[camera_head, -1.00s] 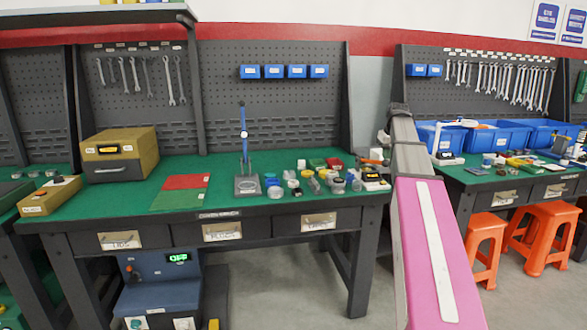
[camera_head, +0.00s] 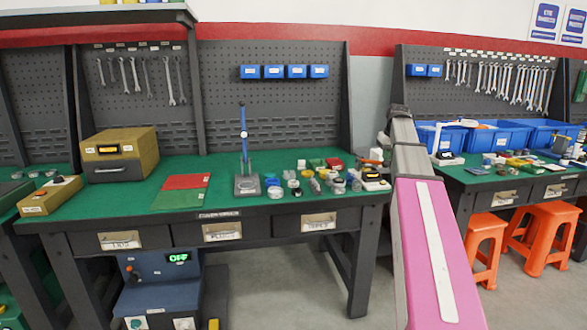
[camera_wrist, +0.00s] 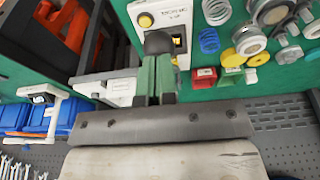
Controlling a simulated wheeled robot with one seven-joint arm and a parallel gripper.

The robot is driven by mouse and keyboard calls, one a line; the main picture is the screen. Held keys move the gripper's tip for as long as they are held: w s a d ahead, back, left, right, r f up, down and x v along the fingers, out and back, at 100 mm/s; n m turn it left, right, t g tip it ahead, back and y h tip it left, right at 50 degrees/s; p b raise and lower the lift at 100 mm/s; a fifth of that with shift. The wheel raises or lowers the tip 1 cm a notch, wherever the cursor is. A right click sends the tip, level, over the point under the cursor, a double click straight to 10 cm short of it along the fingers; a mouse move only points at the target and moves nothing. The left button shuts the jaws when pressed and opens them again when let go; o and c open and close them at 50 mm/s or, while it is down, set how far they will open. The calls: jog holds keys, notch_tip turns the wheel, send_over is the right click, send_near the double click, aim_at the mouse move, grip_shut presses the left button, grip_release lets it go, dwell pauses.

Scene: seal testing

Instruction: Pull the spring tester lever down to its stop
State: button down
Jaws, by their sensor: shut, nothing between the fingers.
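A slim upright stand with a blue column (camera_head: 243,135) rises from a flat grey base (camera_head: 247,185) on the green bench. It may be the spring tester, but I cannot make out a lever on it. My gripper (camera_wrist: 157,72) is shut and empty, its green fingers together in the wrist view. In the head view my gripper is at the bench's right end, well right of the stand, and hardly visible.
Small parts and springs (camera_head: 325,178) crowd the bench between the stand and its right end. A brown cabinet (camera_head: 118,155) and red and green mats (camera_head: 183,190) lie left. A second bench with blue bins (camera_head: 497,135) and orange stools (camera_head: 545,235) stand right.

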notch_tip(320, 180, down, 6)
jog(key=s, duration=0.1)
dwell(2.9)
jog(key=shift+d, duration=0.1)
jog(key=shift+r, duration=4.45)
jog(key=shift+s, duration=0.1)
